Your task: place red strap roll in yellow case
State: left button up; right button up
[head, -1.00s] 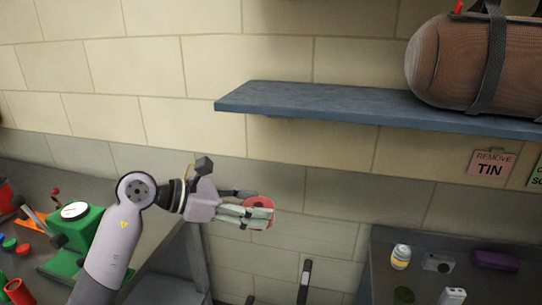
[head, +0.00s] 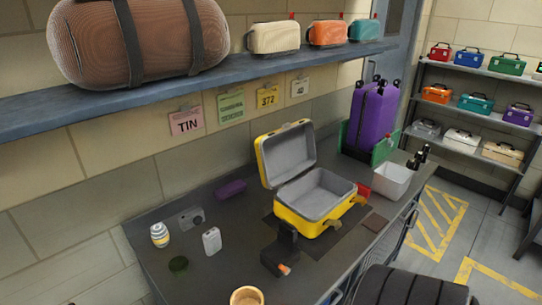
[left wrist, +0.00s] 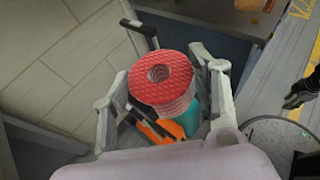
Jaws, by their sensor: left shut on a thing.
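The red strap roll (left wrist: 160,84) is held between the fingers of my left gripper (left wrist: 164,90) in the left wrist view. It has a ridged red face with a round hole in the middle. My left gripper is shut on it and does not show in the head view. The yellow case (head: 301,219) lies open on the dark counter in the head view. Its lid stands up at the back and its grey-lined inside looks empty.
A white bin (head: 392,181) and a purple suitcase (head: 371,117) stand right of the case. A striped jar (head: 160,236), a camera (head: 191,218), a white bottle (head: 211,241) and a purple pouch (head: 231,189) are left of it. A shelf (head: 235,76) hangs above.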

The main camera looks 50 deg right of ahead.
aim_at(323, 195)
jog(key=l+z, duration=0.3)
jog(key=l, duration=0.85)
jog(key=l+z, duration=0.35)
jog(key=l, duration=0.8)
jog(key=i, duration=0.05)
